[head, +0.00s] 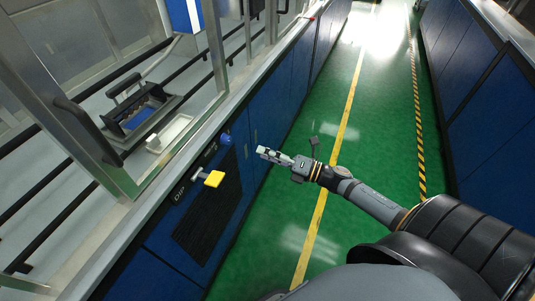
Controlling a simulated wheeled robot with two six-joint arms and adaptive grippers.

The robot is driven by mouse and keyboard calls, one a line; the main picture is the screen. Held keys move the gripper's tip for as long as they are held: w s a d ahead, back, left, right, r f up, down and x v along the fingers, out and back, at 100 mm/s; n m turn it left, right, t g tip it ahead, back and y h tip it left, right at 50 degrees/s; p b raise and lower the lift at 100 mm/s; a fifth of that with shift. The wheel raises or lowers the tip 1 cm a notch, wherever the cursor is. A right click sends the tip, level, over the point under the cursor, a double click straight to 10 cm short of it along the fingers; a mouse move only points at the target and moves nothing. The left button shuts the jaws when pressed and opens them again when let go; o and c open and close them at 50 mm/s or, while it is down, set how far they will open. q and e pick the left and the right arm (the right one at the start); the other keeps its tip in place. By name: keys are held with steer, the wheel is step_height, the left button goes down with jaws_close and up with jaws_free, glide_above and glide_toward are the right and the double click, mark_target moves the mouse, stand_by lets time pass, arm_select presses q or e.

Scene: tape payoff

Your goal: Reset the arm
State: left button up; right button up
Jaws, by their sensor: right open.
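My right arm comes in from the lower right and reaches out over the green floor. Its gripper (268,154) points left toward the blue cabinet front and is apart from it. The gripper is open, and I see nothing held between its fingers. My left gripper does not show in the head view.
A blue cabinet line (245,140) runs along the left, with a yellow handle (214,178) and a blue knob (225,139) on its front. Above are a black-handled tray (131,112) and a white tray (170,133) behind a metal frame. The green aisle (385,110) is clear.

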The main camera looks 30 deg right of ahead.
steer(key=d+f+m+t+h+p, duration=0.1)
steer(key=d+f+m+h+p, duration=0.2)
steer(key=d+f+m+h, duration=0.45)
steer(key=s+d+f+m+g+h+p, duration=0.2)
steer(key=s+d+f+m, duration=0.3)
steer(key=f, duration=0.5)
steer(key=s+d+f+m+g+h+p, duration=0.25)
steer(key=s+f+m, duration=0.25)
steer(key=f+m, duration=0.35)
steer(key=s+a+f+m+g+p, duration=0.1)
steer(key=s+a+f+m+g, duration=0.2)
steer(key=s, duration=0.6)
steer(key=s+a+f+m+g+p, duration=0.1)
steer(key=s+a+f+m+g, duration=0.2)
steer(key=s+f, duration=0.4)
steer(key=s+a+f+m+g+p, duration=0.1)
steer(key=s+a+f+m+g, duration=0.3)
steer(key=s, duration=0.8)
steer(key=shift+s+a+f, duration=0.15)
steer(key=shift+a+f, duration=0.5)
steer(key=shift+a, duration=0.2)
